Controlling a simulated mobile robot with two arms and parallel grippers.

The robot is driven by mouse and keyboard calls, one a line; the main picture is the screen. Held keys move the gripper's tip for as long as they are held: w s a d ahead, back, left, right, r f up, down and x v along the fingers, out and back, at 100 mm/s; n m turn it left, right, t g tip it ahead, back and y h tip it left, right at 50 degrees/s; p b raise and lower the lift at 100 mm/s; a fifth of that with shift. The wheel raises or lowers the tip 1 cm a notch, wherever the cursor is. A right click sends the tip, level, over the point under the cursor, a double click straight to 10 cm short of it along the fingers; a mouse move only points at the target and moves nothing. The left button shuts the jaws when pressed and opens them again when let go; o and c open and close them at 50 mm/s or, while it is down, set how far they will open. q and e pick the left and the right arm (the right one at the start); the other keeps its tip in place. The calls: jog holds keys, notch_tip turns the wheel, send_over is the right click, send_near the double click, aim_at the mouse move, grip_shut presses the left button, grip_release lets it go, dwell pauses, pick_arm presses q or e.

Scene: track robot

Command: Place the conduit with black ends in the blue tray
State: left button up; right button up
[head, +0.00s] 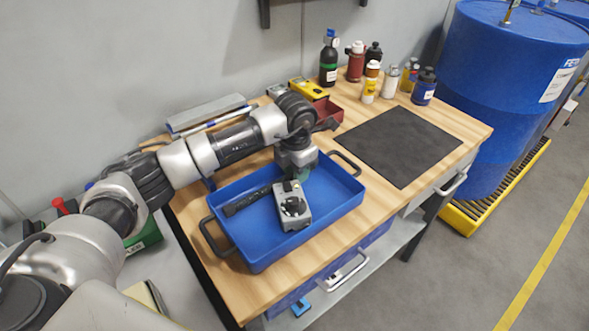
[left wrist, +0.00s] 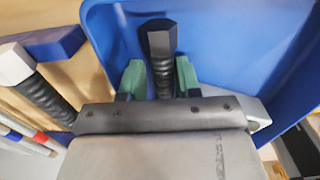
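The blue tray (head: 335,208) sits on the wooden workbench; its blue floor fills much of the left wrist view (left wrist: 230,40). The dark conduit with a black end (head: 245,203) lies in the tray, left of a grey device. In the left wrist view the conduit's black end (left wrist: 159,42) shows between the green fingertips. My left gripper (head: 301,174) is low over the tray, pointing down. Its fingers (left wrist: 160,80) stand on either side of the conduit with narrow gaps, so it looks open. The conduit's other end is hidden under the gripper. My right gripper is out of view.
A grey device with a dial (head: 292,206) lies in the tray. A white-ended conduit (left wrist: 15,63) and a blue-ended piece (left wrist: 55,43) lie outside the tray. Several bottles stand at the back. A black mat (head: 400,145) lies clear to the right.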

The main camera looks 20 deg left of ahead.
pick_arm(q)
jog(key=shift+s+d+f+p, duration=0.3)
jog(key=shift+s+d+f, duration=0.05)
jog(key=shift+s+f, duration=0.05)
notch_tip(320, 180, up, 13)
jog(key=shift+w+f+b, duration=0.2)
jog(key=shift+w+b, duration=0.05)
jog(key=shift+b, duration=0.15)
